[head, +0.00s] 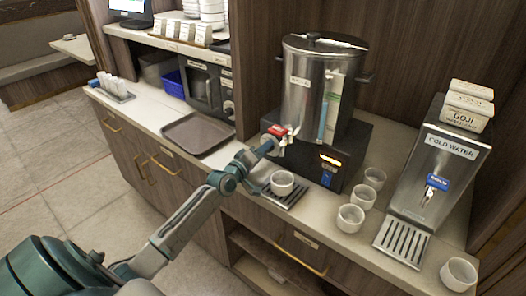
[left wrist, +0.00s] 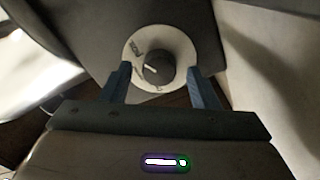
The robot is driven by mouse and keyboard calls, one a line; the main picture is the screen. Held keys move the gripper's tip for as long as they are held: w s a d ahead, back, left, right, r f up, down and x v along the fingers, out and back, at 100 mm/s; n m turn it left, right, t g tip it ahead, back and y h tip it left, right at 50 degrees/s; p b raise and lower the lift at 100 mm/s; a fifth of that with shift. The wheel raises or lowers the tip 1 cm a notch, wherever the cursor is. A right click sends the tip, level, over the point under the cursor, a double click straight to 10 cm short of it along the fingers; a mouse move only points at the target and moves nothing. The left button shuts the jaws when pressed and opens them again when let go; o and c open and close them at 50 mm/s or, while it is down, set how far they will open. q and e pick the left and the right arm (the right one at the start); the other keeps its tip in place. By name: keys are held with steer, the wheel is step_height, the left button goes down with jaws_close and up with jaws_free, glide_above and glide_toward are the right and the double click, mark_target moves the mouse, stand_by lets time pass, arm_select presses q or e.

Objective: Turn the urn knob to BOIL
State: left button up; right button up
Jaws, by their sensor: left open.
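The steel urn (head: 315,95) stands on a black base on the counter, with a red-handled tap (head: 278,131) at its front. In the left wrist view, the dark round urn knob (left wrist: 158,68) sits on a white dial plate (left wrist: 180,47). Its white pointer line aims to the left, and the small print at the plate's upper left is too blurred to read surely. My left gripper (head: 268,146) is at the left front of the urn base. Its blue fingers (left wrist: 159,72) are open, one on each side of the knob, with gaps visible. My right gripper is not in view.
A white cup (head: 282,183) stands on the drip tray below the tap. Several cups stand to the right, near the cold water dispenser (head: 437,165). A brown tray (head: 198,133) lies left of my gripper, before a microwave (head: 204,86).

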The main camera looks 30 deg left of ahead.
arm_select(q)
steer(key=s+p, duration=0.1)
steer(key=s, duration=0.2)
steer(key=s+p, duration=0.2)
steer(key=s, duration=0.1)
steer(key=s+p, duration=0.2)
steer(key=s, duration=0.1)
steer(key=shift+a+r, duration=0.2)
steer(key=shift+a, duration=0.15)
steer(key=shift+s+f+p, duration=0.2)
steer(key=shift+s+p, duration=0.25)
steer(key=shift+s, duration=0.35)
steer(key=shift+f, duration=0.1)
